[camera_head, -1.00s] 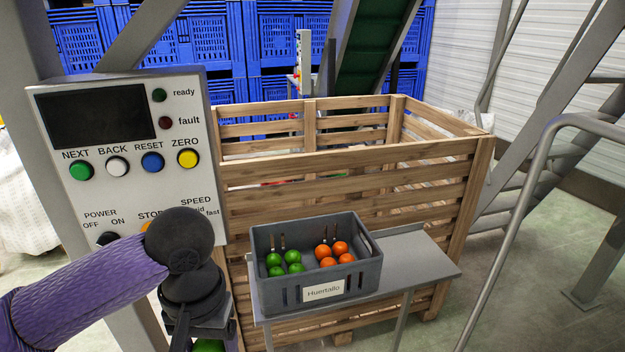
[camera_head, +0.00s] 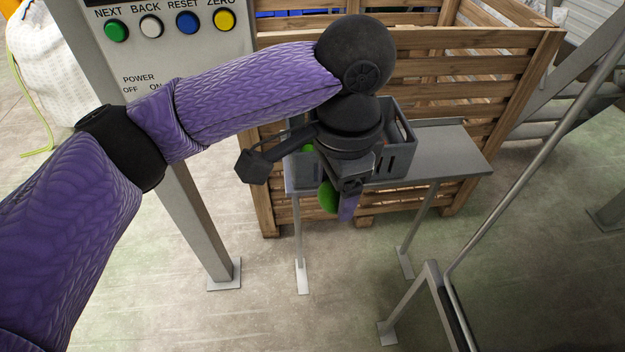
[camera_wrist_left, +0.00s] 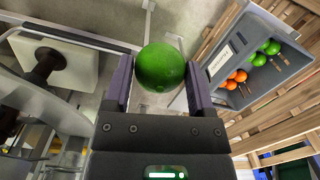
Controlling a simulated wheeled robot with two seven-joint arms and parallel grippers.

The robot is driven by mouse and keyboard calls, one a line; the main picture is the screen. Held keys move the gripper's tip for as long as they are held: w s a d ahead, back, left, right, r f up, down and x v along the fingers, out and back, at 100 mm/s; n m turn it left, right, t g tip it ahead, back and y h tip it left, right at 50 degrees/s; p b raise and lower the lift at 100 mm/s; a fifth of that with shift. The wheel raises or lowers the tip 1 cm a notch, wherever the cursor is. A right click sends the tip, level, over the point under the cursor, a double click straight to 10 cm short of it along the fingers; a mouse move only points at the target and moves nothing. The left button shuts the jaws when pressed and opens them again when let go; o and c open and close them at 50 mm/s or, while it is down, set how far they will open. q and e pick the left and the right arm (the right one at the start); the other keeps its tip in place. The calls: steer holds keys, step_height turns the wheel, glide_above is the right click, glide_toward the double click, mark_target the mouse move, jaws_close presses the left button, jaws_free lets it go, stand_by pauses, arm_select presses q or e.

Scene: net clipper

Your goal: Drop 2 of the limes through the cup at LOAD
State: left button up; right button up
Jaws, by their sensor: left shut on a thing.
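My left gripper (camera_head: 338,200) is in front of the grey crate (camera_head: 402,152), lower than its rim. It is shut on a green lime (camera_head: 326,196). In the left wrist view this lime (camera_wrist_left: 160,68) sits between the two fingers of the gripper (camera_wrist_left: 160,85). Several other limes (camera_wrist_left: 268,47) lie in the crate, which also shows in the left wrist view (camera_wrist_left: 221,60). My arm hides much of the crate in the head view. I cannot make out the cup or a LOAD label in any view. My right gripper is out of view.
Orange fruit (camera_wrist_left: 236,79) shares the crate. The crate stands on a small grey table (camera_head: 452,152) before a large slatted wooden bin (camera_head: 470,67). A control panel (camera_head: 165,55) on a post is at the left. A metal handrail (camera_head: 520,170) is at the right. The floor in front is clear.

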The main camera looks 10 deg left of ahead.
arm_select(q)
steer(key=s+a+r+n, duration=0.3)
steer(key=a+r+n, duration=0.2)
steer(key=r+n, duration=0.25)
steer(key=w+d+n, duration=0.1)
steer(key=d, duration=0.1)
steer(key=w+d+n, duration=0.3)
steer(key=d, duration=0.1)
steer(key=shift+w+d+f+n, duration=0.35)
arm_select(e)
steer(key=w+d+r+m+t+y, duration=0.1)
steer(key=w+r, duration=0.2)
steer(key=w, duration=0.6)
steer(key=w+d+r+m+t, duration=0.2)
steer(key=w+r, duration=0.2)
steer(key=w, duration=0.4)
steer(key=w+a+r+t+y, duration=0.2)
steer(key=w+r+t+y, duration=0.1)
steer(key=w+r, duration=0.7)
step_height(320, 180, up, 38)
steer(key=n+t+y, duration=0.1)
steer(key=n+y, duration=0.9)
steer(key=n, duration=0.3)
glide_above(337, 194)
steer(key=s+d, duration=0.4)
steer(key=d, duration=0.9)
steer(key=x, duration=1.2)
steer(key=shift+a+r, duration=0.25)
